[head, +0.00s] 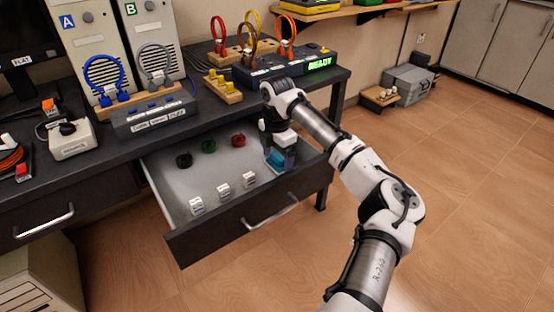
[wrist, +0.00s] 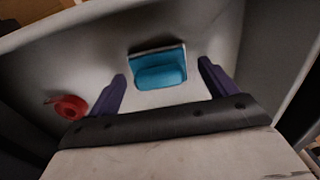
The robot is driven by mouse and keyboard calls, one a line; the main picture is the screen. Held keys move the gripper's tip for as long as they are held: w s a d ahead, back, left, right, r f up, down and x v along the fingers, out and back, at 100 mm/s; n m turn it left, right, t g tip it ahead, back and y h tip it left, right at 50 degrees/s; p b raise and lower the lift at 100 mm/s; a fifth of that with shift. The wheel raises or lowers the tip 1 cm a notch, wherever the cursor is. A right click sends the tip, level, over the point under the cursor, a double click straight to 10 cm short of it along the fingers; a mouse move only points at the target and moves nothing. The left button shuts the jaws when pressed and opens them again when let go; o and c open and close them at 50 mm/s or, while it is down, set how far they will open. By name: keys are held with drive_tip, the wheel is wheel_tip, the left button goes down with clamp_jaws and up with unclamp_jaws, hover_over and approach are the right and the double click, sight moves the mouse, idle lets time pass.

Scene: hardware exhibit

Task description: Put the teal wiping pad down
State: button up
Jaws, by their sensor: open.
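The teal wiping pad (wrist: 160,70) lies in the right end of the open drawer, close to the drawer wall. In the head view the pad (head: 275,159) shows small, partly hidden by my gripper. My gripper (wrist: 163,72) is open, with its two dark purple fingers apart on either side of the pad in the wrist view and a visible gap to each. In the head view my gripper (head: 280,157) reaches down into the drawer. Nothing is held between the fingers.
The open drawer (head: 165,190) holds a black, a green and a red spool (head: 238,140) and several small white blocks (head: 223,191). The red one also shows in the wrist view (wrist: 70,107). The drawer's middle floor is clear. The desk edge overhangs behind.

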sight(276, 157)
wheel_tip(276, 157, up, 14)
drive_tip(key=p, duration=0.1)
drive_tip(key=shift+s+a+f, duration=0.2)
drive_tip(key=shift+s, duration=0.05)
